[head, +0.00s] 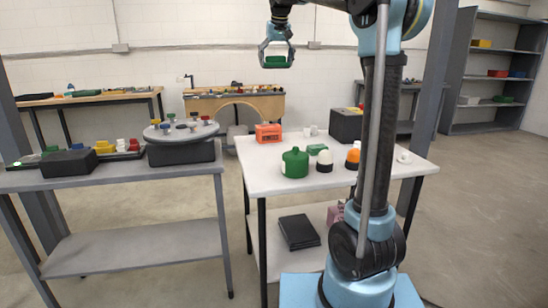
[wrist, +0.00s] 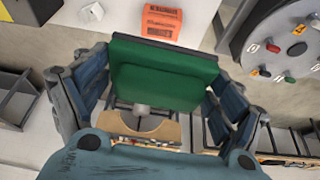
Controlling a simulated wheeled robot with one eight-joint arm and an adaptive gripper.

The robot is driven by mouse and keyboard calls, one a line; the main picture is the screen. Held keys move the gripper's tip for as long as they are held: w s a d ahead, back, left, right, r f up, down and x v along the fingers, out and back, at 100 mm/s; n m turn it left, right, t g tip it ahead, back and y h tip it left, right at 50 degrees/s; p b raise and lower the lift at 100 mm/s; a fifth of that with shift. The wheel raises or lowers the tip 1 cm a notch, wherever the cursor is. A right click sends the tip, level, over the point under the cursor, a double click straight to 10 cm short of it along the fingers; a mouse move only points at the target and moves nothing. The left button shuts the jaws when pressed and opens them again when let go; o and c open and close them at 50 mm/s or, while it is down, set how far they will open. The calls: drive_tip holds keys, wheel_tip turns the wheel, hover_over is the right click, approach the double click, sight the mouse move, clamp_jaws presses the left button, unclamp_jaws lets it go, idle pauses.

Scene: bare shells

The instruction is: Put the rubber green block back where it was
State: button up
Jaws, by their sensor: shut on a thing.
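My gripper (head: 277,55) is raised high above the far side of the white table (head: 262,180), well clear of its top. It is shut on a green block (head: 275,62). In the wrist view the green block (wrist: 160,80) sits between the blue-padded fingers, its broad green face toward the camera and a darker face beyond. Another small green block-like thing (head: 317,149) lies on the white table, behind a green canister (head: 294,163). I cannot tell from these views where the held block was before.
On the white table are an orange box (head: 268,133), a black box (head: 346,124), and white-and-black and orange-and-white domed things. The grey table (head: 105,177) at left bears a round turntable (head: 180,131) of knobs, a dark box and a tray. A loaded bench stands behind.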

wheel_tip(320, 180, down, 13)
hover_over(274, 153)
drive_tip(key=s, duration=0.1)
wheel_tip(274, 153, down, 14)
drive_tip(key=f, duration=0.9)
drive_tip(key=shift+s+d+f, duration=0.15)
drive_tip(key=shift+d+f, duration=0.1)
drive_tip(key=o, duration=1)
drive_tip(key=shift+o, duration=0.2)
drive_tip(key=v, duration=1.2)
